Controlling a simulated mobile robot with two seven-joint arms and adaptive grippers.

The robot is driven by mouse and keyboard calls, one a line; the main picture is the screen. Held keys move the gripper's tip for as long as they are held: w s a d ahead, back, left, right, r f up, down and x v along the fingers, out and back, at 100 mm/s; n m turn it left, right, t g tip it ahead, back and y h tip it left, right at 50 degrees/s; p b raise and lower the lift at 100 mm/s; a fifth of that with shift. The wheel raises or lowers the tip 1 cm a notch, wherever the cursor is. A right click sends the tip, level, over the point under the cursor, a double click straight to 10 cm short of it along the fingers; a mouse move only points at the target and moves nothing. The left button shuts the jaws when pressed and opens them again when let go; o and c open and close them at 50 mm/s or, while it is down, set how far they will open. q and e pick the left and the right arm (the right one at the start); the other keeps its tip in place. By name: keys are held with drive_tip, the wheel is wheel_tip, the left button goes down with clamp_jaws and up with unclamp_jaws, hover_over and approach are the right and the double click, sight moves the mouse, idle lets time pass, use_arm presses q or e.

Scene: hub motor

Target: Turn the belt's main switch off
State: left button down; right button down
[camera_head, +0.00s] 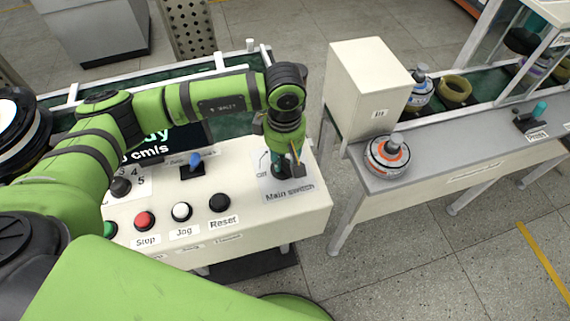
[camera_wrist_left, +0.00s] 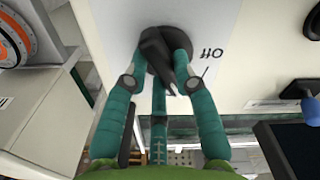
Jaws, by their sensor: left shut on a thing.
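The main switch (camera_head: 297,172) is a black rotary knob on the right end of the cream control panel, above the label "Main switch". My left gripper (camera_head: 286,158) reaches down onto it from above and covers most of it. In the left wrist view the knob (camera_wrist_left: 166,44) has a dark handle bar, which lies between the green fingers (camera_wrist_left: 160,72). The fingers are closed against it. An "Off" mark shows beside the knob in both views. The exact setting of the handle is hard to tell. My right gripper is not in view.
The panel (camera_head: 240,232) also carries a red Stop button (camera_head: 144,220), a white Jog button (camera_head: 181,212), a black Reset button (camera_head: 220,203) and a blue-tipped lever (camera_head: 194,161). A cream box (camera_head: 368,85) and a bench with an orange-and-white motor part (camera_head: 387,156) stand to the right.

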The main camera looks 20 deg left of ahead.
use_arm(q)
drive_tip(key=n+b, duration=0.2)
drive_tip(key=b, duration=0.1)
drive_tip(key=n+b, duration=0.6)
drive_tip(key=shift+a+f, duration=0.2)
drive_tip(key=shift+f, duration=0.05)
drive_tip(key=shift+a+r+n+b, duration=0.1)
drive_tip(key=shift+r+n+b, duration=0.1)
drive_tip(key=shift+n+b, duration=1.7)
drive_tip(key=shift+n, duration=0.4)
drive_tip(key=c, duration=1)
unclamp_jaws()
